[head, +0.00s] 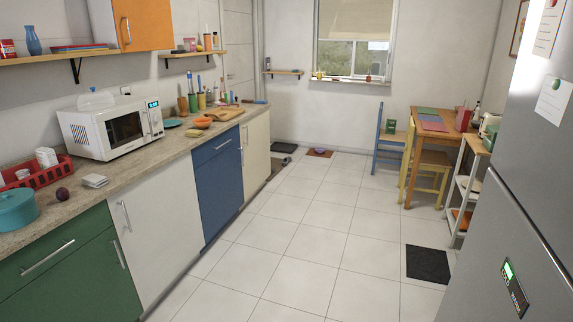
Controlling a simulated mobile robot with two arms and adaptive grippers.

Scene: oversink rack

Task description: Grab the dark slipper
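I cannot make out a dark slipper with certainty. Neither of my grippers is in the head view.
A dark mat (428,264) lies on the floor at the right, near the grey fridge (520,190). A long counter (150,165) with a microwave (112,126) runs along the left. A wooden table (432,123) and chairs stand at the far right. The tiled floor (310,235) between is clear.

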